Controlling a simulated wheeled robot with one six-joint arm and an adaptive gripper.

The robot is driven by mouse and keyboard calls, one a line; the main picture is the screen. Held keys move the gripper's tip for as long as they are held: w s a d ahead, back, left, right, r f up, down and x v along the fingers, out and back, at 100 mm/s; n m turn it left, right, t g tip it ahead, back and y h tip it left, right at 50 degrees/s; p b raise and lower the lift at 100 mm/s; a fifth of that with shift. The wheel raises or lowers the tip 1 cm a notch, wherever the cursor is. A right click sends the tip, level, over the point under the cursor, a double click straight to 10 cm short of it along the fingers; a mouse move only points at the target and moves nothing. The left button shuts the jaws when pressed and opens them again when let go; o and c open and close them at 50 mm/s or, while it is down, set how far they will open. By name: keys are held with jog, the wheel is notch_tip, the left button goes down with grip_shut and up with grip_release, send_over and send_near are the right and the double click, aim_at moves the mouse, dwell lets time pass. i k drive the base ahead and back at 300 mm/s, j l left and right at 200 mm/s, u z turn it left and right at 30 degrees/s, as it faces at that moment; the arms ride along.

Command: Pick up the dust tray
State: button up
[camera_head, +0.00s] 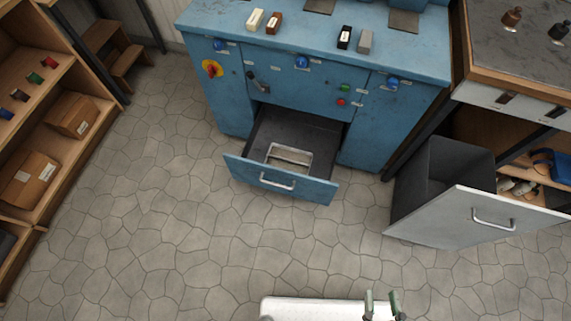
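The blue machine (300,62) has a low drawer (238,168) pulled out, with a dark inside and a metal handle on its blue front. A small rectangular tray (289,155) with a pale rim lies in the drawer, close behind the front panel; it looks like the dust tray. My gripper (382,304) shows only in part at the bottom edge, right of centre. Its two fingers stand apart with nothing seen between them. It is well away from the drawer, with bare floor between.
A grey bin-like drawer (455,217) stands tilted out from the bench (520,60) at the right. Wooden shelves (95,130) with boxes line the left. Several small blocks lie on the machine top. The stone floor (170,220) in front is clear.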

aim_at(288, 163)
jog(key=i+j+z, duration=0.1)
jog(key=i+j, duration=1.15)
